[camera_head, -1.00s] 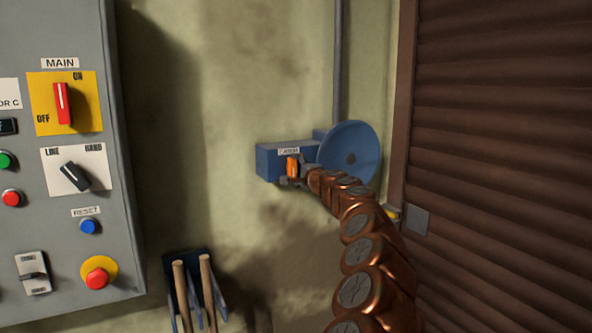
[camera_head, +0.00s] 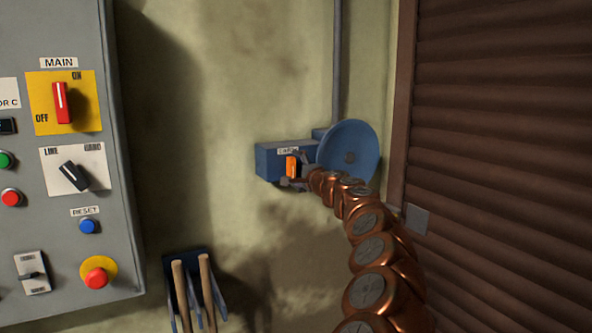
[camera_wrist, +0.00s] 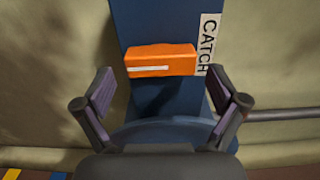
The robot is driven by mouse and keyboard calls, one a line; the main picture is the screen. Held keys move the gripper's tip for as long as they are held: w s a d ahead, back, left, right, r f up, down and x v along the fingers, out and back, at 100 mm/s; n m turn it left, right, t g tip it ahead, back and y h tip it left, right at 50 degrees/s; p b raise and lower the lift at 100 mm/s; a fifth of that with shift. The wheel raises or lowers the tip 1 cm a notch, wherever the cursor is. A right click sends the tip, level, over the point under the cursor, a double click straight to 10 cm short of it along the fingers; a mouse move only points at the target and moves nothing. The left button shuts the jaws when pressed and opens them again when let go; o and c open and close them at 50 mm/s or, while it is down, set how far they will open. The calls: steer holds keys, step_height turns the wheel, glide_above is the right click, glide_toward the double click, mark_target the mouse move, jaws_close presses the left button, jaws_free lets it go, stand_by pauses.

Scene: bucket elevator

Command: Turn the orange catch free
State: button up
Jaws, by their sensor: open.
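The orange catch (camera_head: 292,166) is a small block with a white line, on the face of a blue box (camera_head: 268,162) on the wall. In the wrist view the catch (camera_wrist: 160,62) lies across the blue box, beside a white label reading CATCH (camera_wrist: 208,45). My gripper (camera_head: 293,170) is at the catch in the head view. In the wrist view my gripper (camera_wrist: 162,92) is open, with one finger on each side of the catch. Gaps show between the fingers and the catch. Whether the fingertips reach its depth is hard to tell.
A blue disc (camera_head: 350,140) stands just right of the box, close to my arm. A grey control panel (camera_head: 125,200) with switches is at the left. A brown slatted shutter (camera_head: 500,150) is at the right. Wooden handles (camera_head: 207,285) hang in a blue rack below.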

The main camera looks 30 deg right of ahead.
steer(key=s+a, duration=0.1)
steer(key=s, duration=1)
stand_by(0.4)
stand_by(0.6)
